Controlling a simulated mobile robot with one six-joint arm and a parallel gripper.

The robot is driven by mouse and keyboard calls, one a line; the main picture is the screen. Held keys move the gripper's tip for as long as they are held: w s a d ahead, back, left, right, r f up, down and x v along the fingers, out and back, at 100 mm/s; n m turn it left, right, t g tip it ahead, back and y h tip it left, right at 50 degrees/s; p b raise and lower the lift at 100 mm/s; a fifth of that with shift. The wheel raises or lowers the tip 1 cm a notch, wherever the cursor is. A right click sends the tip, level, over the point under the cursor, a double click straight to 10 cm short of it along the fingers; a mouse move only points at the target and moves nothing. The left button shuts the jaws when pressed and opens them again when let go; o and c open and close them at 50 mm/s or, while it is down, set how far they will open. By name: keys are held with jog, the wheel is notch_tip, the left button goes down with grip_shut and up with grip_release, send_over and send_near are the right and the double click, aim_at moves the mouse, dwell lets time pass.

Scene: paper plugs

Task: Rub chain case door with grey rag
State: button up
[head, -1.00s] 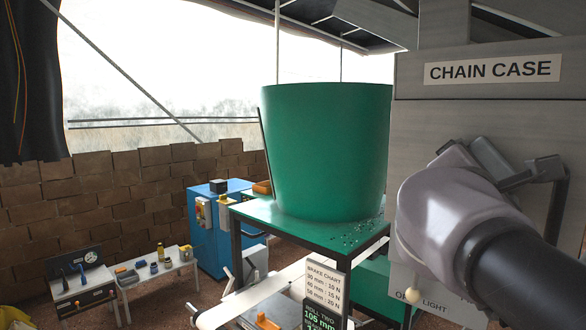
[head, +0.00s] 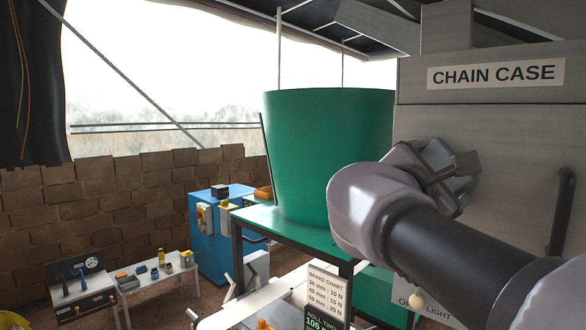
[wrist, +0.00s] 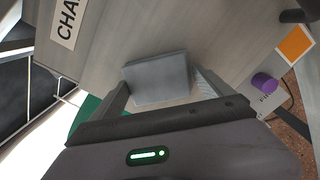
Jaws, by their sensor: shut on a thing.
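The chain case door is a grey panel (head: 510,215) under the "CHAIN CASE" sign (head: 496,74); its dark bar handle (head: 562,212) is at the right. My gripper (head: 455,172) is in front of the door's left part, below the sign and left of the handle. In the wrist view, my gripper (wrist: 162,92) is shut on the grey rag (wrist: 158,78), which looks like a flat, folded pad. The rag faces the door surface (wrist: 200,40); I cannot tell whether it touches. My arm hides the door's lower left part.
A green tub (head: 325,150) stands on a green table left of the case. A blue cabinet (head: 207,235) and a low bench (head: 155,281) are further left. The wrist view shows a purple knob (wrist: 263,83) and an orange square (wrist: 296,44) at the right.

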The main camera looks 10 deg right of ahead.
jog(key=a, duration=0.7)
jog(key=shift+s, duration=0.15)
dwell(0.6)
jog(key=shift+a, duration=0.2)
jog(key=shift+v, duration=1.4)
